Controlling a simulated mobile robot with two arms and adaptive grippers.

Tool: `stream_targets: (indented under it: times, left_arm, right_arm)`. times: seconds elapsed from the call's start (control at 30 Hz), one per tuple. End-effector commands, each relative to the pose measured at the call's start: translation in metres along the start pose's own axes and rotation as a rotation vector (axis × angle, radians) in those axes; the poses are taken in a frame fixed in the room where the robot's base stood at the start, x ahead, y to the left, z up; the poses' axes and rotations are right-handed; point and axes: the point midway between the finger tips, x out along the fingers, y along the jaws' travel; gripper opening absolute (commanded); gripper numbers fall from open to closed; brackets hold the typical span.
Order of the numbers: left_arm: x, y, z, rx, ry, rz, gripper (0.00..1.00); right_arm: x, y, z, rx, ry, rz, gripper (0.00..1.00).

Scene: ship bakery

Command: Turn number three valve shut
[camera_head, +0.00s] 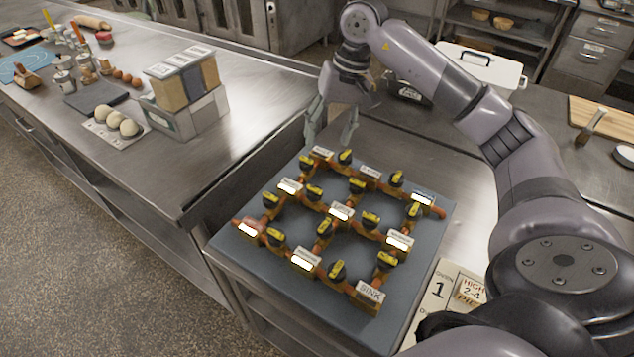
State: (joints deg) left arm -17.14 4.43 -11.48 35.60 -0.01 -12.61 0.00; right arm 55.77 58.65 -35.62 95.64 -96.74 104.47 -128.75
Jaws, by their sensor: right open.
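A grey board (330,314) carries a grid of copper-coloured pipes with several black valves with yellow handles, such as one at the left edge (271,199) and one at the front (337,270). The handles point in differing directions. White labels sit between the valves; a corner label reads SINK (369,291). The other labels are too small or too bright to read, so I cannot tell which valve is number three. My right gripper (329,141) points down above the board's far left corner, fingers apart and empty, clear of the valves. My left gripper is out of view.
On the left steel counter (225,139) are stacked boxes (187,116), dough balls (120,121) and eggs. A white container (480,68) stands behind my right arm.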

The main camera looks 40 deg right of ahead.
Motion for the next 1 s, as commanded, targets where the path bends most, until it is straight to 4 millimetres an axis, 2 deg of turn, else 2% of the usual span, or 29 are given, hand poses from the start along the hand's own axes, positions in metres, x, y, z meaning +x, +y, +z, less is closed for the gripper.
stream_targets:
  times: [0.1,0.23,0.7,1.0]
  left_arm:
    - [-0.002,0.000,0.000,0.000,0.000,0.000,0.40]
    - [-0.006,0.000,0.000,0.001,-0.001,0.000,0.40]
    - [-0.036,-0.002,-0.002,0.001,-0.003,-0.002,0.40]
    - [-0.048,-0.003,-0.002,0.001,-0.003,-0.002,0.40]
  right_arm:
    - [-0.001,0.010,-0.001,-0.008,0.000,0.036,0.54]
    - [0.014,0.011,-0.001,-0.008,-0.003,0.039,0.54]
    - [0.114,0.013,0.001,-0.007,-0.006,0.035,0.54]
    - [0.160,0.014,-0.001,-0.007,-0.002,0.033,0.54]
